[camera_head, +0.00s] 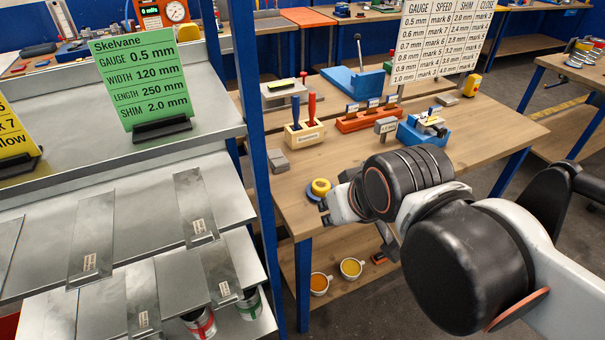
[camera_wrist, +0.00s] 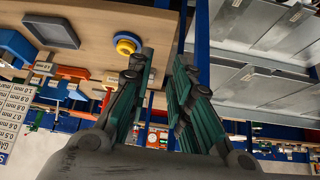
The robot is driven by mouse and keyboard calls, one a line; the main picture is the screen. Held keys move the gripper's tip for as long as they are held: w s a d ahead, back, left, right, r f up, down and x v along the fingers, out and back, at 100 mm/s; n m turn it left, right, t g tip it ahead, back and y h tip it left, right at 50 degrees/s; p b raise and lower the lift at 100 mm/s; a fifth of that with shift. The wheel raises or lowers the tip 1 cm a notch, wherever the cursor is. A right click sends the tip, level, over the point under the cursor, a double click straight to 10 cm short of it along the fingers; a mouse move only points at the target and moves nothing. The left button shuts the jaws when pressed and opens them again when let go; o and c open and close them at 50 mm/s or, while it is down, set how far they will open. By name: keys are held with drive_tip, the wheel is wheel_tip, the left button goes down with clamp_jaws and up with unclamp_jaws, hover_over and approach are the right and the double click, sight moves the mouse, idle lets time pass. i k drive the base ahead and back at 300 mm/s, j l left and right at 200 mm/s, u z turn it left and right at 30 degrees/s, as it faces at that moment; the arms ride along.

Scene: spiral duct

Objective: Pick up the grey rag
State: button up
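My gripper (camera_head: 333,206) is above the front of the bench, right of that piece and close to the yellow roll in the picture. In the wrist view my gripper (camera_wrist: 165,60) has its two green-padded fingers apart with nothing between them. I cannot make out the grey piece in the wrist view.
A yellow roll on a blue base (camera_head: 319,188) is on the bench (camera_head: 300,222). A blue post (camera_head: 262,180) and metal shelf (camera_head: 60,165) stand left. A dark grey tray (camera_wrist: 50,31) shows in the wrist view.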

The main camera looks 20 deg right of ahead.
sight(277, 161)
drive_tip(key=i+l, duration=0.55)
drive_tip(key=i+l+u, duration=0.15)
drive_tip(key=i+l, duration=0.35)
drive_tip(key=l, duration=0.2)
drive_tip(key=u, duration=1.2)
drive_tip(key=l, duration=0.1)
